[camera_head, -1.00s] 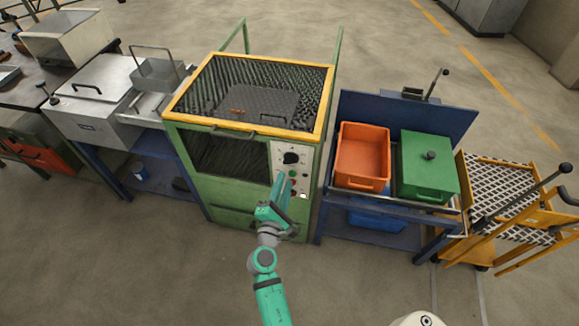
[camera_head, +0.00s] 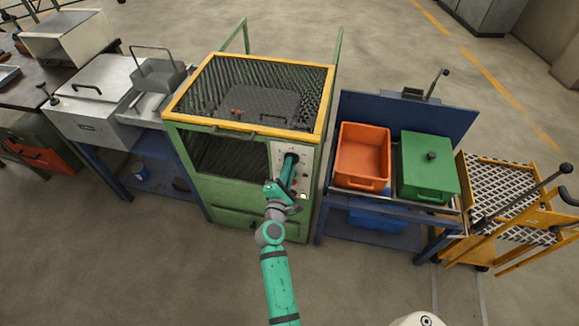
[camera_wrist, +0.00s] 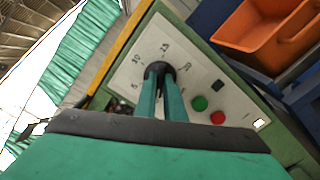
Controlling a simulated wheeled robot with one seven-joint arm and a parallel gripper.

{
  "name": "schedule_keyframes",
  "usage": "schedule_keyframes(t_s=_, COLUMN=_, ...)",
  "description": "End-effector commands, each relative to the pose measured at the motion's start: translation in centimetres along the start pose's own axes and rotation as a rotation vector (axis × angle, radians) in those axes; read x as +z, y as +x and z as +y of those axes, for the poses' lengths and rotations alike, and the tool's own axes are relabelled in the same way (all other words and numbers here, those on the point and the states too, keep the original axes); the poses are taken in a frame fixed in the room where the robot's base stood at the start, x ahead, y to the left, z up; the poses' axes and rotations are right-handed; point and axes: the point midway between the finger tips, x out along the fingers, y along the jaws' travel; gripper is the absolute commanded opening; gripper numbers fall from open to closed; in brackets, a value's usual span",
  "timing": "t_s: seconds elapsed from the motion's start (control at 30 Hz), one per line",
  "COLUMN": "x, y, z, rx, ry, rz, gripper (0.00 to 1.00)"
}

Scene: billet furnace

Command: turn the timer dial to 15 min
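The timer dial (camera_wrist: 160,68) is a black round knob on the pale control panel (camera_wrist: 198,75) of the green furnace. Numbers including 5, 10 and 15 are printed around it in the wrist view. My gripper (camera_wrist: 160,80) is at the dial, with its two green fingers a narrow gap apart and their tips overlapping the knob. I cannot tell whether the fingers touch it. The dial's pointer is hidden. In the head view my gripper (camera_head: 290,160) covers most of the dial.
A green button (camera_wrist: 199,103) and a red button (camera_wrist: 217,118) sit beside the dial. The furnace's yellow-edged top (camera_head: 322,100) is just above. An orange bin (camera_head: 361,178) and a green lidded box (camera_head: 426,188) stand on the blue bench to the right.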

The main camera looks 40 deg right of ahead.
Motion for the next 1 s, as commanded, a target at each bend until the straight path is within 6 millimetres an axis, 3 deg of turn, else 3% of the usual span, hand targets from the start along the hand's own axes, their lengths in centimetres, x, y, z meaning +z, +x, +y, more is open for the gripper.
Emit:
schedule_keyframes(t_s=0.47, x=-0.09, y=-0.06, z=0.01, rx=0.0, ry=0.063, rz=0.001, gripper=0.0)
schedule_keyframes(t_s=1.0, x=-0.19, y=-0.1, z=-0.03, rx=0.0, ry=0.507, rz=0.003, gripper=0.0)
